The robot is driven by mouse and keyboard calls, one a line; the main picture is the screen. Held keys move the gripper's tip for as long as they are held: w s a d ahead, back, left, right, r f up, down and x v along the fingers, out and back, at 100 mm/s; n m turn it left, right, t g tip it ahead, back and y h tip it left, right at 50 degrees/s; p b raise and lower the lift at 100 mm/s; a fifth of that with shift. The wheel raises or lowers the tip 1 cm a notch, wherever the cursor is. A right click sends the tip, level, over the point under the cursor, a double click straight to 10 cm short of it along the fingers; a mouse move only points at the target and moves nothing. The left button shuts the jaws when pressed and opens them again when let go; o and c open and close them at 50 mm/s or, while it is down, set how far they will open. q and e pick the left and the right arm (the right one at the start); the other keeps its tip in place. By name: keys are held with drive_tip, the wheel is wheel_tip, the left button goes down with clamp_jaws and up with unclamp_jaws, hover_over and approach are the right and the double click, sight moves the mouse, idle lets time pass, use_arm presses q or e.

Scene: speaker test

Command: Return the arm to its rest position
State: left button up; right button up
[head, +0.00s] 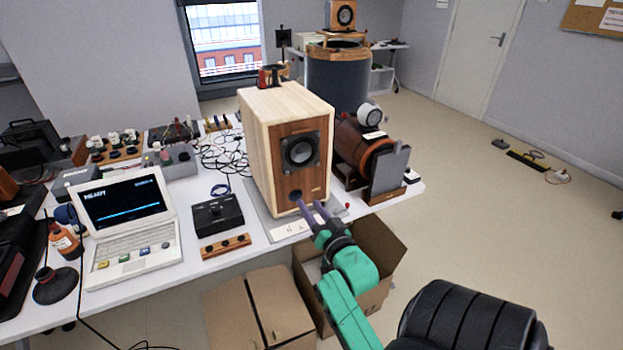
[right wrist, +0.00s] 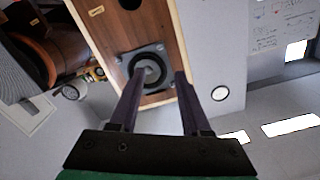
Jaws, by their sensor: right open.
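My right gripper (head: 314,209) is at the front right edge of the table, just in front of the lower part of the wooden speaker (head: 298,181). Its green arm comes up from the bottom of the head view. In the right wrist view the two dark fingers of the right gripper (right wrist: 159,72) are apart with nothing held between them. The speaker front (right wrist: 118,32) and its round driver show beyond the fingers. I cannot tell whether a finger touches the speaker. My left gripper does not show.
A white table (head: 262,235) holds a laptop (head: 130,225), a black box (head: 216,214) and cables. A brown cylindrical device (head: 358,143) stands right of the speaker. The floor (head: 480,210) at right is mostly clear.

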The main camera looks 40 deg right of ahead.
idle(0.4)
drive_tip(key=s+a+f+n+g+y, duration=0.2)
drive_tip(key=a+f+g, duration=0.15)
drive_tip(key=f, duration=0.75)
drive_tip(key=s+a+f+n+g+y, duration=0.2)
drive_tip(key=a+f, duration=0.3)
drive_tip(key=f, duration=0.7)
drive_tip(key=s+a+f+n+g+y, duration=0.15)
drive_tip(key=a+f, duration=0.25)
drive_tip(key=f, duration=0.7)
drive_tip(key=s+f+n+g, duration=0.2)
drive_tip(key=s+f+g, duration=0.2)
drive_tip(key=s+f, duration=0.4)
drive_tip(key=s+f+n+g, duration=0.3)
drive_tip(key=s+f+g, duration=0.2)
drive_tip(key=s, duration=1.4)
wheel_tip(320, 180, down, 3)
drive_tip(key=shift+s+a+f+n, duration=0.15)
drive_tip(key=shift+s+a+n, duration=0.05)
drive_tip(key=shift+a+n, duration=0.2)
